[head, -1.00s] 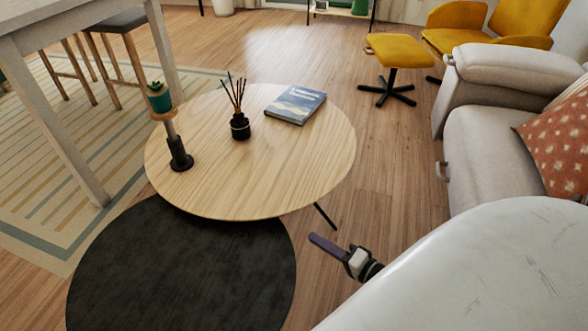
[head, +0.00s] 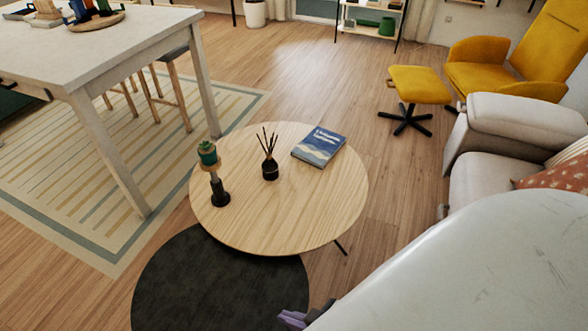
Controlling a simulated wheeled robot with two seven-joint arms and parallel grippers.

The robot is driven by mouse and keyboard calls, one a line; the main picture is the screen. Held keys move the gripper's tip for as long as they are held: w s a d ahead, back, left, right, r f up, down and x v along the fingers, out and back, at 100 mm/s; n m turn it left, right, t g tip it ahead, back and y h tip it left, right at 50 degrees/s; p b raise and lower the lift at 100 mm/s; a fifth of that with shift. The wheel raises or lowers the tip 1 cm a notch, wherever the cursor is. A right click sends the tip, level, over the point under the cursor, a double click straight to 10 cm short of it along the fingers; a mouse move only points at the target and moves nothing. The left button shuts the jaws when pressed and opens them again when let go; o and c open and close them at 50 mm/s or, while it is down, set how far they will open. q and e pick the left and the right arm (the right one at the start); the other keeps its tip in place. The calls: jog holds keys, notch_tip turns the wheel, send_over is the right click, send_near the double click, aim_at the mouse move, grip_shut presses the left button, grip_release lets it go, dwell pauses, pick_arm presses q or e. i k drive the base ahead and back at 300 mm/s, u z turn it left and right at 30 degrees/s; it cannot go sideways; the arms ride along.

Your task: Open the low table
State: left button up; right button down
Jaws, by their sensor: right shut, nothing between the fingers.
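The low table (head: 235,226) is round with a pale wood top and dark thin legs, left of centre in the head view. A blue book (head: 319,147), a black reed diffuser (head: 270,169) and a dark stand with a small green plant (head: 220,193) are on it. A dark round disc (head: 215,285) lies lower, partly under the table's near edge; I cannot tell if it is part of the table. My right gripper (head: 292,319) shows only as a purple tip at the bottom edge, shut and empty, apart from the tabletop. My left gripper is out of view.
A tall white table (head: 120,52) with stools stands on a striped rug (head: 60,190) at left. A light sofa (head: 490,160), yellow footstool (head: 420,85) and yellow armchair (head: 495,75) are at right. Wood floor is clear behind the table.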

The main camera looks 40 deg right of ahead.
aim_at(196, 281)
jog(key=u, duration=2.65)
jog(key=i, duration=0.35)
jog(key=z, duration=2.8)
